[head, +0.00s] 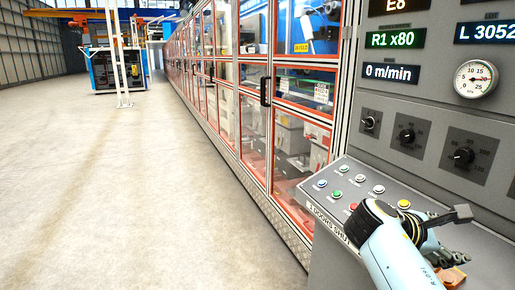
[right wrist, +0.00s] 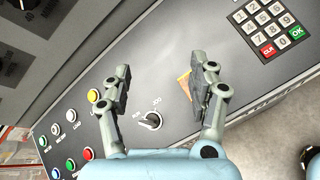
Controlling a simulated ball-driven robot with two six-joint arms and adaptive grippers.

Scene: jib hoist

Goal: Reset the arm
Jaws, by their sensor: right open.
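My right gripper (head: 455,232) is over the sloping control desk (head: 325,210) at the lower right of the head view. In the right wrist view my right gripper (right wrist: 165,85) is open, with its two fingers apart and nothing between them. A black rotary switch (right wrist: 151,121) on the panel shows between and below the fingers. Coloured buttons lie left of the fingers: yellow (right wrist: 93,95), red (right wrist: 87,153), green (right wrist: 70,163) and blue (right wrist: 55,173), with white ones among them. My left gripper is not in view.
A keypad (right wrist: 268,22) with red and green keys is at the panel's upper right. An upright panel (head: 430,110) with knobs, a gauge and displays stands behind the desk. Red-framed glazed cabinets (head: 255,100) run along the middle. The floor (head: 130,190) at left is clear.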

